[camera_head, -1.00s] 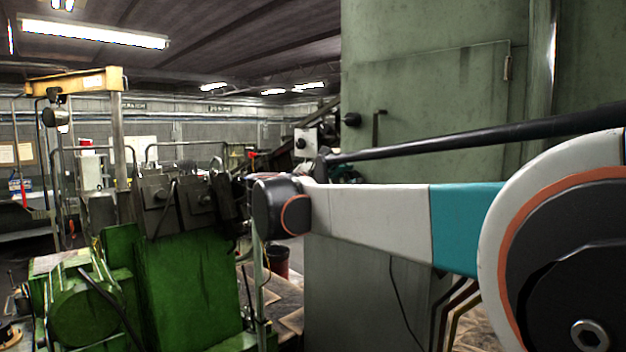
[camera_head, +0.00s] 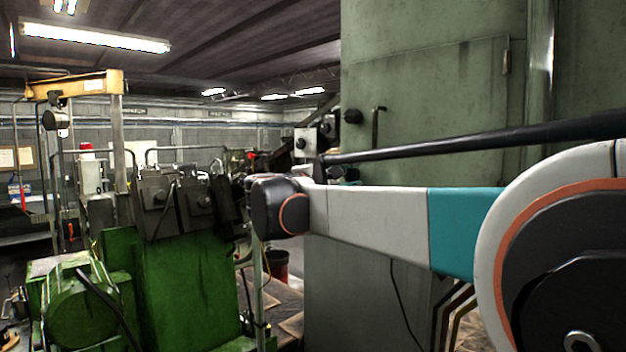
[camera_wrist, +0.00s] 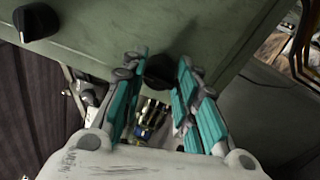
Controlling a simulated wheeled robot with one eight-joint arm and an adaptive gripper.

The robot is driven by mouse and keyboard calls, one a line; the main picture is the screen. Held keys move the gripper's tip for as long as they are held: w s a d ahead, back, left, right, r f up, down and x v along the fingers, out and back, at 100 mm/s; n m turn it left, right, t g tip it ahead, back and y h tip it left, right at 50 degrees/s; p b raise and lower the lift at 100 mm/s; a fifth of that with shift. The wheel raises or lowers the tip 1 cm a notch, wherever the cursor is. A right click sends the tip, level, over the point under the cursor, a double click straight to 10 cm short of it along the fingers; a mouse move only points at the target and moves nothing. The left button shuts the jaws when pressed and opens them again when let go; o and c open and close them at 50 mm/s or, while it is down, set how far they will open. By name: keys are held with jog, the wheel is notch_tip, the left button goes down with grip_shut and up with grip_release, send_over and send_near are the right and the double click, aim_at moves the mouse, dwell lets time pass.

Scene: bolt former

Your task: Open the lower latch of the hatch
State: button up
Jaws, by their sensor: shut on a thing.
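The hatch (camera_head: 430,95) is a flat green door panel on the tall green cabinet, and it looks closed. Its upper latch is a black knob (camera_head: 352,116) at the left edge; a black knob with a pale mark (camera_wrist: 36,20) also shows in the wrist view. The lower latch (camera_wrist: 160,72) is a dark knob between the teal fingers of my gripper (camera_wrist: 162,62). The fingers are shut on it, one at each side. In the head view my arm hides the lower latch and most of my gripper.
A bent handle (camera_head: 377,125) sticks out near the hatch's left edge. A green machine (camera_head: 185,285) stands at the left, with a yellow crane beam (camera_head: 75,84) behind it. A red bin (camera_head: 277,265) stands on the floor beyond my arm.

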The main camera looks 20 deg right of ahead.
jog(key=shift+m, duration=0.3)
jog(key=o, duration=1.1)
jog(key=shift+a, duration=0.1)
jog(key=v, duration=1.1)
jog(key=shift+s+a, duration=0.25)
jog(key=shift+a, duration=0.05)
